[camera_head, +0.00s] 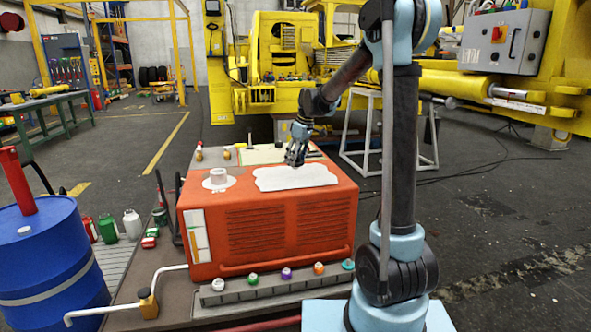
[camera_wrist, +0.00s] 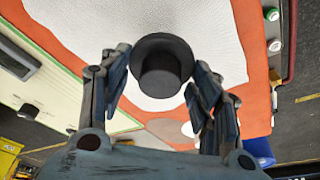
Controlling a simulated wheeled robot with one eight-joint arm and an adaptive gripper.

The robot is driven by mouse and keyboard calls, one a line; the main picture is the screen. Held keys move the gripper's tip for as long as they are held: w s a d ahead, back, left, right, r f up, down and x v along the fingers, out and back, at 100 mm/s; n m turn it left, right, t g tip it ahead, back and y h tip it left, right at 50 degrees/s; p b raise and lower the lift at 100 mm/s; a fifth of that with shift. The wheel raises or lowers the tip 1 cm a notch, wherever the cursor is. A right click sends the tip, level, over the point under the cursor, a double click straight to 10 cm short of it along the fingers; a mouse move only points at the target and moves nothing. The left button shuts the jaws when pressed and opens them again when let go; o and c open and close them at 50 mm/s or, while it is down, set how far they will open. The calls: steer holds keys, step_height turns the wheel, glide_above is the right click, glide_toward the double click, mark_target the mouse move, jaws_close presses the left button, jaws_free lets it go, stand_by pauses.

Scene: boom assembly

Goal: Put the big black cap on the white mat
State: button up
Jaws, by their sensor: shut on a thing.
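The big black cap (camera_wrist: 165,75) is a dark round piece with a wide rim, held between my fingers in the wrist view. My gripper (camera_wrist: 162,78) is shut on its sides. In the head view my gripper (camera_head: 295,158) points down over the back part of the white mat (camera_head: 297,177); the cap cannot be told apart from the dark fingers there. The mat is an irregular white sheet on top of the orange machine housing (camera_head: 290,231). In the wrist view the mat (camera_wrist: 205,30) lies behind the cap. Whether the cap touches it I cannot tell.
A white ring-like piece (camera_head: 217,175) sits on a small round white pad left of the mat. A cream tray (camera_head: 262,156) with small items lies behind. Several coloured caps (camera_head: 286,273) line the ledge in front. A blue drum (camera_head: 45,254) stands at the left.

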mark_target(296, 166)
steer(key=shift+f, duration=2.15)
steer(key=o, duration=1.1)
steer(key=shift+s, duration=0.1)
